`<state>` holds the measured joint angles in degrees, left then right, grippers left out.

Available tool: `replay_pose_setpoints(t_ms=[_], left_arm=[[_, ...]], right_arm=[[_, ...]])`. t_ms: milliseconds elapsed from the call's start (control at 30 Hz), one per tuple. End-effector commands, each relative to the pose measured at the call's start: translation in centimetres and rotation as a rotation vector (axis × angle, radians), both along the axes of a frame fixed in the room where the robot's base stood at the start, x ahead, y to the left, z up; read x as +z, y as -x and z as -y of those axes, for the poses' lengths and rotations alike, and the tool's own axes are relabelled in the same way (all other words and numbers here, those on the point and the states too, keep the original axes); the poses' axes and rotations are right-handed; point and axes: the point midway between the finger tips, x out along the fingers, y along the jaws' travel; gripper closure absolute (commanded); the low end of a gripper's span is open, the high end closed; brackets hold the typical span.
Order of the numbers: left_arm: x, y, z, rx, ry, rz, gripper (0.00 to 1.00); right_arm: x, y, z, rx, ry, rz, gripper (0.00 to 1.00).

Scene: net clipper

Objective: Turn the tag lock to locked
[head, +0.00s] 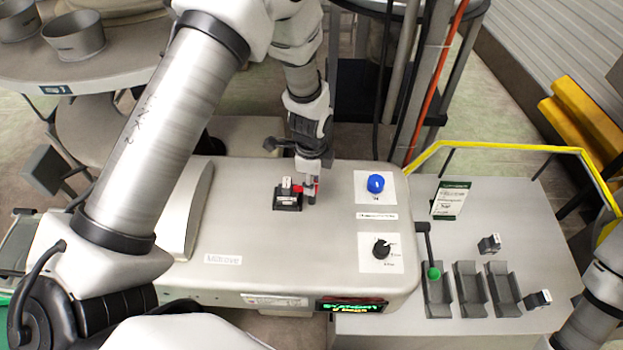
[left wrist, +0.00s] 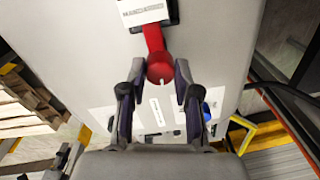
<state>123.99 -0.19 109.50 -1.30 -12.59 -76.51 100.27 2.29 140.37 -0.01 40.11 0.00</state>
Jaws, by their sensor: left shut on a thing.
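The tag lock (head: 288,200) is a small black holder with a white tag on top of the pale machine. A red lever with a round red end (left wrist: 160,67) runs from the black holder (left wrist: 173,12) toward my gripper in the left wrist view. My left gripper (head: 309,192) is pointing down beside the lock, shut on the red lever's end; its two dark fingers stand on either side of it. In the head view the gripper hides most of the lever. The tag's printing is too small to read. My right gripper is out of view.
The machine top (head: 240,225) also carries a blue knob (head: 376,183) and a black dial (head: 382,248). A green-lit display (head: 350,306) is on its front edge. At right are a green-ended lever (head: 433,273), several dark slots and a yellow rail (head: 480,146).

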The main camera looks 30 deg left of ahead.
Motion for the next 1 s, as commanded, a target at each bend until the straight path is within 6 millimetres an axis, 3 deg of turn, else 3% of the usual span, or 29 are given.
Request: replay_pose_setpoints(t_ms=[267,300,333,367,733,867,1000], left_arm=[[-0.2,0.3,0.0,-0.001,-0.001,-0.007,1.0],[-0.2,0.3,0.0,-0.001,-0.001,-0.007,0.58],[-0.2,0.3,0.0,-0.001,-0.001,-0.007,0.48],[-0.2,0.2,0.0,-0.001,-0.001,-0.007,0.44],[0.7,0.0,0.0,0.0,0.0,0.0,0.44],[3.0,0.0,0.0,0.0,0.0,0.002,0.44],[6.7,0.1,0.1,-0.001,-0.001,0.003,0.44]], right_arm=[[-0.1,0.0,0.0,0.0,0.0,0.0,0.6],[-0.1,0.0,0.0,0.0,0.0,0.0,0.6],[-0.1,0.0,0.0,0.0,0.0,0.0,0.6],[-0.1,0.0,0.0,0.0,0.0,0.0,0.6],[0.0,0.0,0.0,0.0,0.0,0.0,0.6],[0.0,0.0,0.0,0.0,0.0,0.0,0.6],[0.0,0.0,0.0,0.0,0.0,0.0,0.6]])
